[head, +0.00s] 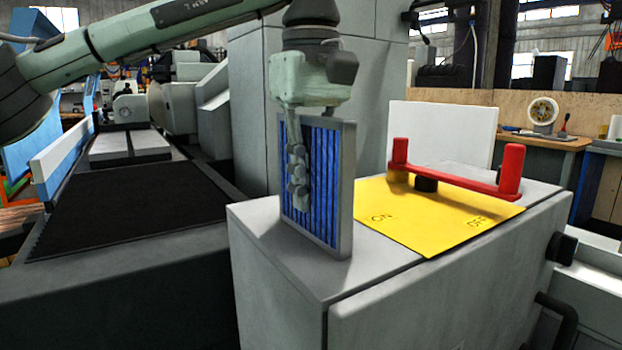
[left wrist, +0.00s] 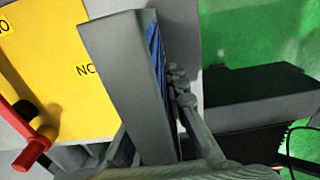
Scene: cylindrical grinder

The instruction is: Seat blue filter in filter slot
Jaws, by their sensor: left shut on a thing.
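The blue filter (head: 322,190) is a flat panel with blue pleats in a grey frame. It stands upright over the left part of the grey cabinet's top (head: 270,240). My left gripper (head: 298,180) comes down from above and is shut on the filter, one finger lying along its pleated face. In the left wrist view the filter's grey frame (left wrist: 125,65) fills the middle, with a finger (left wrist: 183,100) on its right side. No filter slot can be made out. I cannot tell whether the filter's lower edge rests on the top or is sunk into it. My right gripper is not in view.
A yellow ON/OFF plate (head: 430,218) with a red handle (head: 460,172) lies right of the filter on the cabinet. A tall grey machine housing (head: 250,110) stands behind. A dark machine bed (head: 130,205) is at left. A white panel (head: 440,130) rises behind the handle.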

